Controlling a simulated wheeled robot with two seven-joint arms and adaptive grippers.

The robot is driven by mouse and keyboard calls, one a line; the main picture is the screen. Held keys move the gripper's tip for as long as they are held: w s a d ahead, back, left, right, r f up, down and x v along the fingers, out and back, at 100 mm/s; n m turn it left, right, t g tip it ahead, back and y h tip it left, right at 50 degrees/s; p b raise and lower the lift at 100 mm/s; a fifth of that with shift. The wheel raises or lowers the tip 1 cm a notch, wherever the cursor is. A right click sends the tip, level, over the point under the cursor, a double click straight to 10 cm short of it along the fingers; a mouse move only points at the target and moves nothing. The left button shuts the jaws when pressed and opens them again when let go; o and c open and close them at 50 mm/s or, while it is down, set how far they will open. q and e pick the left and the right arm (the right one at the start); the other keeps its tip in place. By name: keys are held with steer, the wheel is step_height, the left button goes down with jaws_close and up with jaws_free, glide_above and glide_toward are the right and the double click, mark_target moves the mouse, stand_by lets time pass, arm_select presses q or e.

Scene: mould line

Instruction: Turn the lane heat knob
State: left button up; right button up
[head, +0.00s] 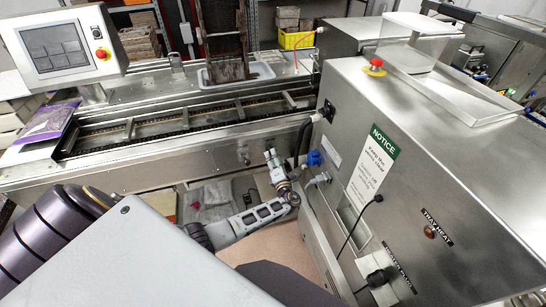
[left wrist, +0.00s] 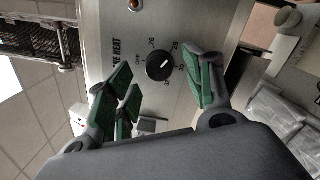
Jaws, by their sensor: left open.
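The lane heat knob (left wrist: 159,66) shows in the left wrist view. It is round and black with a white pointer line, on a steel panel with a printed scale and an "OFF" mark around it. Part of its "HEAT" label shows beside it. My left gripper (left wrist: 161,88) is open, its green-padded fingers on either side of the knob in the picture, with no visible contact. In the head view, my left gripper (head: 272,160) is small, by the conveyor's front face. I cannot clearly make out the knob there. My right gripper is not in view.
The steel cabinet (head: 345,95) stands close on the right, with a blue plug (head: 314,158) and hanging cables. A touchscreen (head: 57,48) stands over the conveyor (head: 180,160) at left. Grey bags (left wrist: 280,112) lie at the right of the wrist view. A red lamp (left wrist: 135,4) is near the knob.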

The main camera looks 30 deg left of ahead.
arm_select(q)
steer(key=v, duration=1)
stand_by(0.4)
steer(key=s+a+f+n+g+h+b, duration=0.1)
steer(key=s+f+n+g+h, duration=0.4)
steer(key=s+f, duration=0.75)
steer(key=s+a+f+n+g+h+b, duration=0.2)
steer(key=s+f+n, duration=0.45)
steer(key=f, duration=1.35)
steer(key=s+d+f+n+g+h, duration=0.1)
steer(key=s+d+f+n+h, duration=0.1)
steer(key=s+f+n, duration=0.4)
steer(key=s+d+f+n+g+h, duration=0.2)
steer(key=s+f+n, duration=0.3)
steer(key=s+n, duration=0.6)
steer(key=s+d+f+n+g+h+b, duration=0.1)
steer(key=s+d+f+n, duration=0.3)
steer(key=s, duration=0.9)
step_height(320, 180, down, 3)
steer(key=n+h, duration=0.1)
steer(key=n, duration=0.3)
steer(key=shift+s+r+g+h, duration=0.15)
steer(key=shift+s+g+h, duration=0.25)
steer(key=shift+n, duration=0.25)
